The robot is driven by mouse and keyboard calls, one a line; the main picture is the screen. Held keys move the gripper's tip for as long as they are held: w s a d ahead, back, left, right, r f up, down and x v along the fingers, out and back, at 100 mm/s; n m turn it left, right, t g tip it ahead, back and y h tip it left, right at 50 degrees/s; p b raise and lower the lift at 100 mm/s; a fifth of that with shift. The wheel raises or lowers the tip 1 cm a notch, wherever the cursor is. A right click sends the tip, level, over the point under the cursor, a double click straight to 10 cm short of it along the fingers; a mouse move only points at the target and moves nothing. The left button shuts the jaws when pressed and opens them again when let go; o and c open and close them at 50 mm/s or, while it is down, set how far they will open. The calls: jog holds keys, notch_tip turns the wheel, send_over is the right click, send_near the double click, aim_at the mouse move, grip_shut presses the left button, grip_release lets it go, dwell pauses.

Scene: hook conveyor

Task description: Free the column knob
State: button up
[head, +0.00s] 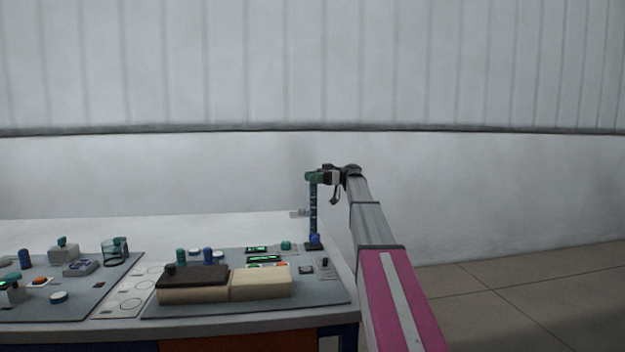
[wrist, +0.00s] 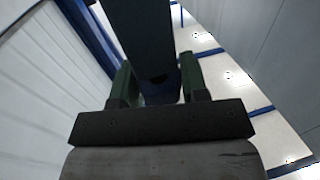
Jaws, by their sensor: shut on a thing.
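A dark blue column (head: 313,212) stands upright at the back right corner of the grey panel, with a blue foot at its base. My gripper (head: 317,177) is at the top of this column, and its green fingers close around it there. In the wrist view my gripper (wrist: 160,80) has one green finger on each side of a dark, straight-sided piece (wrist: 140,35), and it is shut on this piece. The column knob itself cannot be told apart from the column, as the fingers cover the column's top.
Left of the column, a dark block (head: 193,277) and a cream block (head: 261,282) lie on the panel (head: 200,310). A second panel (head: 50,305) lies farther left. Open floor (head: 520,300) is at the right.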

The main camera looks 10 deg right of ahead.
dwell(0.4)
jog(key=o, duration=0.9)
jog(key=shift+w+d, duration=0.1)
